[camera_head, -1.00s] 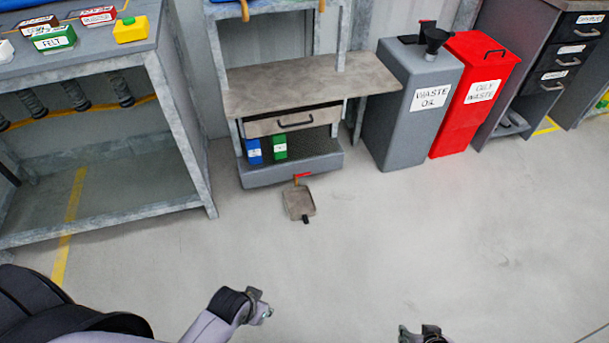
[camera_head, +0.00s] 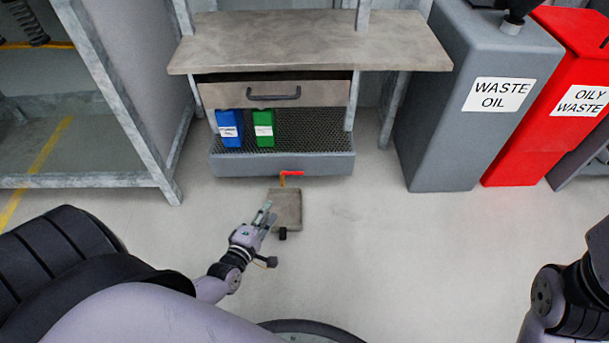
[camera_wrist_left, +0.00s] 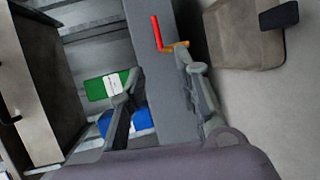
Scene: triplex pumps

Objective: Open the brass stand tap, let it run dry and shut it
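The brass stand tap (camera_head: 283,179) sticks out from the front of the stand's grey tray (camera_head: 230,165). Its red lever (camera_head: 292,173) points to the right along the tray front. I see no stream from it. The tap also shows in the left wrist view (camera_wrist_left: 176,46), with the lever (camera_wrist_left: 156,32) beyond the fingers. A shallow grey-brown pan (camera_head: 288,207) with a dark handle lies on the floor under the tap. My left gripper (camera_head: 264,213) is open and empty, its fingers apart, over the pan's left side and short of the tap. My right gripper is out of view.
A blue carton (camera_head: 229,130) and a green carton (camera_head: 264,130) stand on the tray's mesh, below a drawer (camera_head: 275,93). The waste oil bin (camera_head: 465,130) and red oily waste bin (camera_head: 540,130) stand at right. A bench leg (camera_head: 120,100) is at left.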

